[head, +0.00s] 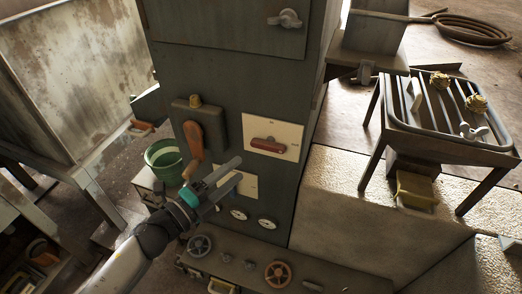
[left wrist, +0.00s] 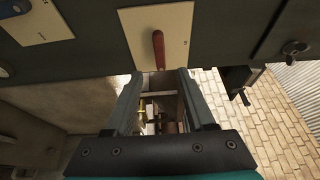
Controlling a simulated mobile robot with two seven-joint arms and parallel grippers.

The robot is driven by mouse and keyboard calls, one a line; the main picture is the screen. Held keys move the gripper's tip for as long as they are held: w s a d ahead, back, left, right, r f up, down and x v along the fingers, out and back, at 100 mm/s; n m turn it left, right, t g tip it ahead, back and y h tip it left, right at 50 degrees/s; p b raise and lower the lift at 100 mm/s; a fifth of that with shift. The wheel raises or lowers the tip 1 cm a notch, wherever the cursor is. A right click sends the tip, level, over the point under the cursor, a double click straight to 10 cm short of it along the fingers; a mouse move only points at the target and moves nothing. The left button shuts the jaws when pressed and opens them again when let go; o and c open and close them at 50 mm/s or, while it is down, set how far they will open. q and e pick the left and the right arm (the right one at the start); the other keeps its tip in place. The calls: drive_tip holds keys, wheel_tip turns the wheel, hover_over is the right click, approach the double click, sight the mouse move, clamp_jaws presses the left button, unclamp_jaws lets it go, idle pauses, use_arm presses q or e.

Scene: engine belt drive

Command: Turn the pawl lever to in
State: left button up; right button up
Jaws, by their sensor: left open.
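A red lever (head: 267,146) is mounted on a cream plate (head: 290,130) on the dark cabinet front. In the head view it lies roughly level; the plate's small lettering is too small to read. In the left wrist view the red lever (left wrist: 158,48) shows on its plate (left wrist: 180,20) just beyond the fingertips. My left gripper (head: 238,170) is open and empty, below and left of the lever in the head view. Its fingers (left wrist: 160,75) point toward the lever and do not appear to touch it. My right gripper is not in view.
An orange-brown handle (head: 193,140) on a green box stands out left of the plate. A second cream plate (head: 246,185) is partly behind my left gripper. Gauges (head: 239,214) and handwheels (head: 278,274) sit below. A green bucket (head: 163,157) and a slatted rack (head: 440,145) flank the cabinet.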

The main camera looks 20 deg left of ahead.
sight(265, 148)
use_arm(q)
drive_tip(key=x, duration=1)
drive_tip(key=shift+s, duration=0.1)
clamp_jaws()
drive_tip(key=shift+a, duration=0.1)
idle(0.3)
